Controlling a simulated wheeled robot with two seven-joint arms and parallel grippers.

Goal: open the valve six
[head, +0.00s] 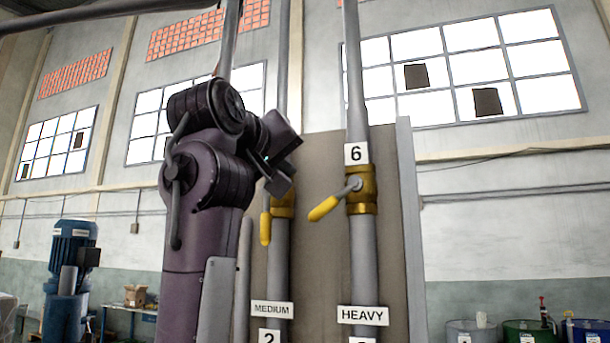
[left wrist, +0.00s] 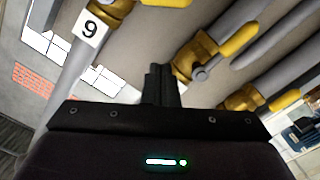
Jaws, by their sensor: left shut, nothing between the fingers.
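Valve six is a brass body (head: 362,190) on a grey vertical pipe, below a white "6" label (head: 356,153). Its yellow lever handle (head: 325,208) points out to the lower left, at an angle to the pipe. My left gripper (head: 288,180) is shut and empty. It is left of valve six, apart from its handle, in front of the neighbouring pipe. In the left wrist view the shut fingers (left wrist: 158,85) show, with the label upside down (left wrist: 88,27). A yellow handle piece (left wrist: 165,2) at the top edge may be valve six's. My right gripper is not in view.
A neighbouring brass valve (head: 283,205) has a yellow handle (head: 265,228) hanging down, close to my left gripper. "MEDIUM" (head: 272,309) and "HEAVY" (head: 362,315) labels sit lower on the pipes. A panel (head: 320,260) stands behind. Space right of valve six's pipe looks clear.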

